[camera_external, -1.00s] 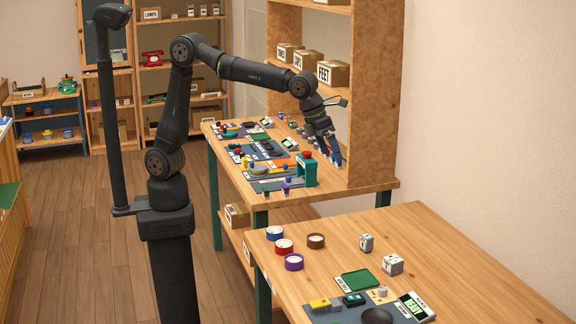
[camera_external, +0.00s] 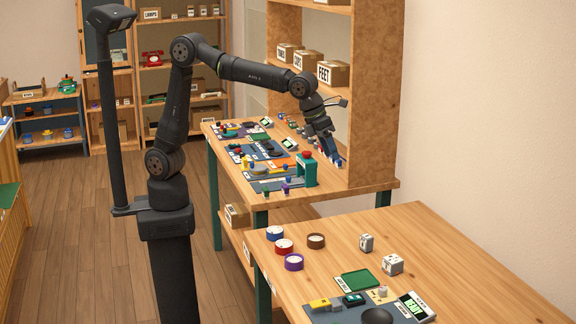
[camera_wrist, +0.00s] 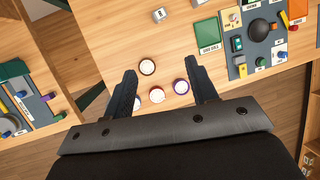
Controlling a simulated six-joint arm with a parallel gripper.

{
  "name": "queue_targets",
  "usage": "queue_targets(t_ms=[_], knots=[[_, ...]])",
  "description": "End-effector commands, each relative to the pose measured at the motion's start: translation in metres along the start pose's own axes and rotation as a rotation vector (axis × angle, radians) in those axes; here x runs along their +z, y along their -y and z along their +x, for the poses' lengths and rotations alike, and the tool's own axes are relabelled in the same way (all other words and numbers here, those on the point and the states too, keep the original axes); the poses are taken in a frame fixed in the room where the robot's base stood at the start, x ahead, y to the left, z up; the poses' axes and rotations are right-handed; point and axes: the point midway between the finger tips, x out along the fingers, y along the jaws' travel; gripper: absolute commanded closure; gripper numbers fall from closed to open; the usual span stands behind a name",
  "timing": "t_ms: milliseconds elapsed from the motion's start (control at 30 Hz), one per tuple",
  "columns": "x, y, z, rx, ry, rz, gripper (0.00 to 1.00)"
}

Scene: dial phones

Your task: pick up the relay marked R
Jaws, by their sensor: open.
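My gripper (camera_external: 327,152) is at the far workbench in the external view, low over its right edge by the shelf post. In the wrist view my gripper (camera_wrist: 160,78) has its two dark fingers spread, with nothing held between them. Small white, blue and red pieces lie around the fingertips in the external view, too small to identify. I cannot read an R on anything. Two pale marked blocks stand on the near table, one farther back (camera_external: 366,242) and one nearer (camera_external: 392,264); their letters are not legible. One pale block also shows in the wrist view (camera_wrist: 160,15).
A teal stand (camera_external: 307,172) with a red top is close to my gripper. The shelf post (camera_external: 372,100) rises beside it. The near table's right side is bare.

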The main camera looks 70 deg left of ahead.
Motion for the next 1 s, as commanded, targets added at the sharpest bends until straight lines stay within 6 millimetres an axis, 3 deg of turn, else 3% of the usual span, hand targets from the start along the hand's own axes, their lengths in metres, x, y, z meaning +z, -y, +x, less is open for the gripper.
queue_targets(t_ms=[133,267,700,833,1000], knots=[[0.003,-0.002,0.011,-0.002,-0.018,-0.090,0.47],[0.009,-0.006,0.035,-0.010,-0.067,-0.342,0.47],[0.038,-0.034,0.141,0.050,-0.291,-1.506,0.47],[0.044,-0.040,0.159,0.078,-0.333,-1.724,0.47],[0.045,-0.043,0.171,0.097,-0.356,-1.844,0.47]])
